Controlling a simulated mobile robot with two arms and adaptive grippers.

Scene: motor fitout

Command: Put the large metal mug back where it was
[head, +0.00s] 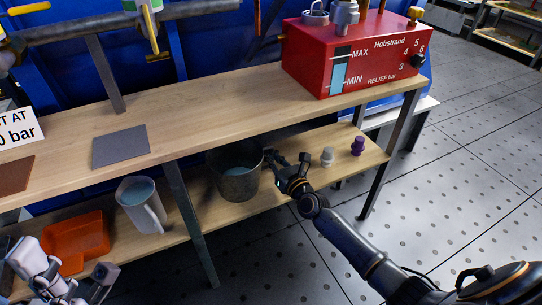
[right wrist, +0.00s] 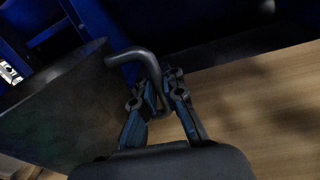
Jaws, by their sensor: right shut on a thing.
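The large metal mug (head: 238,183) is a dark grey, bucket-like vessel with bluish contents visible inside. It appears upright at the lower shelf, right of the middle bench leg; whether its base touches the boards I cannot tell. My right gripper (head: 298,164) is at its right side, shut on the handle. In the right wrist view the mug's wall (right wrist: 50,105) fills the left, and its bent handle (right wrist: 132,56) runs between the fingers of the right gripper (right wrist: 170,80). My left gripper (head: 75,280) is at the lower left, partly cut off; its jaw state is unclear.
The lower shelf (head: 305,185) also holds a white jug (head: 142,205), an orange tray (head: 82,243), a small grey-white bottle (head: 327,157) and a purple one (head: 358,146). The worktop (head: 215,115) above carries a grey mat (head: 120,146) and a red tank (head: 355,60).

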